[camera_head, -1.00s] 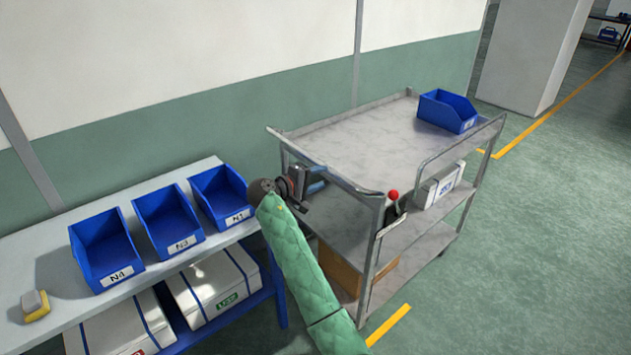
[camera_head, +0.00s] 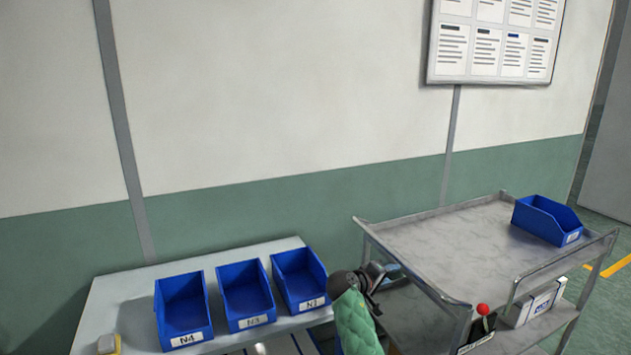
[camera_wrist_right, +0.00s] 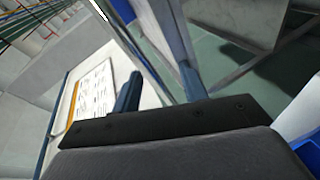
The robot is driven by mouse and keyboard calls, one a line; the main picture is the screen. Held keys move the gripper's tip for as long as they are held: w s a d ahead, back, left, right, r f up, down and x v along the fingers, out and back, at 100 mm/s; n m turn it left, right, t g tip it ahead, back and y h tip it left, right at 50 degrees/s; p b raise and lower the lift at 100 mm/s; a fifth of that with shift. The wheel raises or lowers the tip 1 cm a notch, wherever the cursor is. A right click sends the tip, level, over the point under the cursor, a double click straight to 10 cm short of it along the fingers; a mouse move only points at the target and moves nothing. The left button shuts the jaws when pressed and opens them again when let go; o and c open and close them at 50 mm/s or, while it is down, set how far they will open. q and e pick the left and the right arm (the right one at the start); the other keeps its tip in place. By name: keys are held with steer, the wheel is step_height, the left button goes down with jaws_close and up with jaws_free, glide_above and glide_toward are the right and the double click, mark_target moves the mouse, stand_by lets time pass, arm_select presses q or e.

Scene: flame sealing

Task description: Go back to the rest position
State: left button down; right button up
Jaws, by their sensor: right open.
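My right arm, in a green padded sleeve, comes up from the bottom of the head view. My left gripper is in neither view.
Another blue bin (camera_head: 547,220) is on the cart's top. A wall (camera_head: 280,100) with a notice board (camera_head: 493,78) stands behind.

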steer(key=w+a+f+t+y, duration=0.2)
steer(key=w+a+f+y, duration=0.1)
steer(key=a+f+y, duration=0.5)
steer(key=s+f+g+y, duration=0.1)
steer(key=s+f, duration=0.3)
steer(key=f, duration=0.4)
steer(key=s+f+m+y, duration=0.1)
steer(key=s+f, duration=0.3)
steer(key=f, duration=0.3)
steer(key=s+f+g+y, duration=0.1)
steer(key=s+f+y, duration=0.1)
steer(key=s+f, duration=0.45)
steer(key=s+d+f+g, duration=0.1)
steer(key=s+f+g, duration=0.1)
steer(key=s+f, duration=0.8)
steer(key=s+d+f+g, duration=0.1)
steer(key=s+f+g, duration=0.2)
steer(key=s+f, duration=0.8)
steer(key=s+d+f+m+g, duration=0.1)
steer(key=s+f, duration=0.9)
steer(key=s, duration=1.7)
steer(key=shift+d+f+g, duration=0.2)
steer(key=shift+d+g, duration=0.25)
steer(key=shift+g, duration=0.25)
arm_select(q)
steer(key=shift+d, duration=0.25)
